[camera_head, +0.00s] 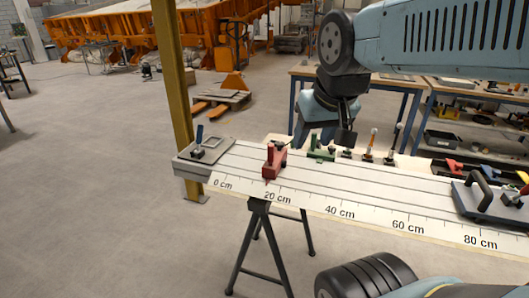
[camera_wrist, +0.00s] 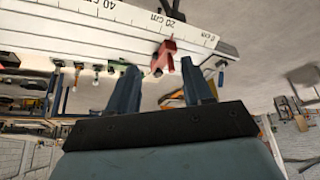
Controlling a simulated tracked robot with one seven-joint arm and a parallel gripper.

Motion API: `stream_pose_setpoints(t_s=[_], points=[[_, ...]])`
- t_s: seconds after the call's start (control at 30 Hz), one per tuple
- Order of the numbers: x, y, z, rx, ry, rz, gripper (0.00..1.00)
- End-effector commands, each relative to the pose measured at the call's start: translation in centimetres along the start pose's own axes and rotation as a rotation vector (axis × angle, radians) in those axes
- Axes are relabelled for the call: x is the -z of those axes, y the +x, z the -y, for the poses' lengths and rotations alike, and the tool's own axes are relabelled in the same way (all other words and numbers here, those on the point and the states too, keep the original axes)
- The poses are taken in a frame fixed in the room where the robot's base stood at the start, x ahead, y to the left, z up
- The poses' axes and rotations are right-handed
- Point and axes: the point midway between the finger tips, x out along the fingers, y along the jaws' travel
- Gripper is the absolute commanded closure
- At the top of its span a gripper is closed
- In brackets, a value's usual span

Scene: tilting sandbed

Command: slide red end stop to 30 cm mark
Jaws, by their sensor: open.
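The red end stop (camera_head: 274,160) sits upright on the slotted white rail bed (camera_head: 350,185), beside the 20 cm label on the printed scale (camera_head: 340,212). The 40 cm label lies to its right; no separate 30 cm label is readable. My gripper (camera_head: 345,137) is behind and to the right of the stop, over the far side of the bench, apart from it. In the wrist view, the picture is upside down and my gripper (camera_wrist: 160,85) has its two fingers spread and empty. The red stop (camera_wrist: 165,57) shows beyond the gap between them, not touched.
A green clamp (camera_head: 321,149) stands behind and right of the red stop. Upright orange-handled tools (camera_head: 369,148) stand farther right along the back. A grey plate with a blue-handled clamp (camera_head: 199,145) is at the left end. A dark handled plate (camera_head: 490,200) lies near 80 cm.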

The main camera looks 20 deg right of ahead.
Motion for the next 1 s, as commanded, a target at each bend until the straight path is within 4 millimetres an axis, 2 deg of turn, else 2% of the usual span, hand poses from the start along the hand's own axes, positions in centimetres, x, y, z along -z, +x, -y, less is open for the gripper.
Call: stream_pose_setpoints(t_s=[0.37, 0.7, 0.9, 1.0], points=[[7.3, 4.8, 0.6, -0.126, 0.273, 0.085, 0.49], [13.6, 11.8, 2.6, -0.252, 0.52, 0.103, 0.49], [16.1, 15.7, 3.9, -0.306, 0.636, 0.091, 0.49], [16.8, 17.0, 4.3, -0.322, 0.672, 0.085, 0.49]])
